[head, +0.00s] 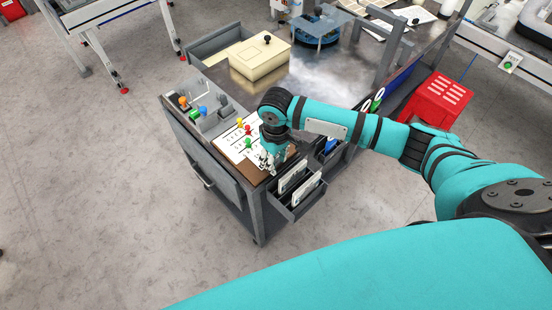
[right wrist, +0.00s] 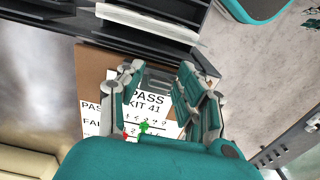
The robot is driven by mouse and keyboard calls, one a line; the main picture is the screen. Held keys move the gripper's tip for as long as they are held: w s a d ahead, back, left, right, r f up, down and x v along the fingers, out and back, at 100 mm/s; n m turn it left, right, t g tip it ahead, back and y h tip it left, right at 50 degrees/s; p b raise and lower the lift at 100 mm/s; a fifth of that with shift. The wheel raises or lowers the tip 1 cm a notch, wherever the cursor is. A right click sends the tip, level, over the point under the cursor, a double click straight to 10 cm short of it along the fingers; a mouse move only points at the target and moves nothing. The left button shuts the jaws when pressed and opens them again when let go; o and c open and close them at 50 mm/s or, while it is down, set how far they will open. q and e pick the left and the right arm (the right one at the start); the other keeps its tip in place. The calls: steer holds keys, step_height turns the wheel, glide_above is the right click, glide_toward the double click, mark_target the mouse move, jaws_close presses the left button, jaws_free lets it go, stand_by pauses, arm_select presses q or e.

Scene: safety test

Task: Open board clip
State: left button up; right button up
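A brown board (head: 260,179) lies at the near corner of the cart top, with white printed sheets (head: 232,145) on it. In the right wrist view the board (right wrist: 92,62) shows brown beside a sheet reading "PASS KIT 41" (right wrist: 152,100). My right gripper (head: 267,165) points down at the board's near end. In the right wrist view its two fingers (right wrist: 157,92) stand apart over the sheet, and I see nothing clearly held. My left gripper is not in view.
Yellow, red and green pegs (head: 248,130) stand by the sheets. A grey tray (head: 210,120) with coloured parts is behind. A rack with white panels (head: 300,188) hangs at the cart's near side. A cream box (head: 260,57) and a red box (head: 437,102) stand farther off.

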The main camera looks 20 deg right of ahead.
jaws_close()
steer(key=t+p, duration=0.1)
steer(key=s+t+y+p, duration=0.1)
steer(key=p, duration=0.1)
steer(key=shift+d+f+t, duration=0.1)
steer(key=shift+d+t, duration=0.1)
steer(key=shift+t, duration=0.1)
steer(key=shift+w, duration=0.1)
steer(key=shift+o, duration=1.7)
jaws_free()
steer(key=v, duration=1.2)
